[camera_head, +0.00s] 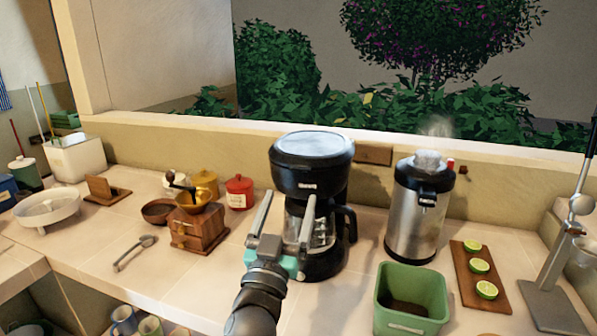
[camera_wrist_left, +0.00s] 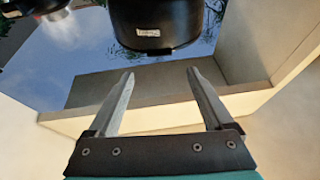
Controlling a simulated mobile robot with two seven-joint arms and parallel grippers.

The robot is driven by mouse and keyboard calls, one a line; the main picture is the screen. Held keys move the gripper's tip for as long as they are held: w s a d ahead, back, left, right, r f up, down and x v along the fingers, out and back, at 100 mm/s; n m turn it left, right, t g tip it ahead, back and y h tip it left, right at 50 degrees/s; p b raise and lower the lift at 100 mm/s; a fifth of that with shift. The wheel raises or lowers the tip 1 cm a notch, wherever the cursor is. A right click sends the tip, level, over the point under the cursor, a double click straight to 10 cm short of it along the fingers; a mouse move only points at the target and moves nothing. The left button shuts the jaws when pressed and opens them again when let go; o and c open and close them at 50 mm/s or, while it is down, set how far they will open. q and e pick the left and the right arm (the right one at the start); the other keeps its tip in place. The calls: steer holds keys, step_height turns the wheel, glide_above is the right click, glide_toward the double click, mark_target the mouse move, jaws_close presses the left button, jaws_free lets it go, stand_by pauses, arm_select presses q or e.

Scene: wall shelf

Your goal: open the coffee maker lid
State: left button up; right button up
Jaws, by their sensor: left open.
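The black coffee maker (camera_head: 308,180) stands upright on the tiled counter below the window, with its lid (camera_head: 312,145) down on top. Its glass carafe with a black handle sits under the head. My left gripper (camera_head: 289,196) is open and empty in front of the coffee maker, fingers pointing up and apart, partly covering the carafe. In the left wrist view the coffee maker's black head (camera_wrist_left: 155,20) with its small label lies beyond the open fingertips (camera_wrist_left: 160,73). I cannot tell whether a finger touches it. My right gripper is not in view.
A steaming steel urn (camera_head: 415,210) stands to the right, a green bin (camera_head: 410,290) in front of it. Lime halves lie on a wooden board (camera_head: 468,262). A wooden grinder (camera_head: 198,230), a red canister (camera_head: 239,193) and a spoon (camera_head: 133,252) are left. The window ledge runs behind.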

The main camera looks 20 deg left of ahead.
mark_target(299, 170)
arm_select(q)
steer(key=x, duration=0.8)
steer(key=shift+w, duration=0.1)
steer(key=shift+c, duration=0.2)
jaws_close()
stand_by(0.4)
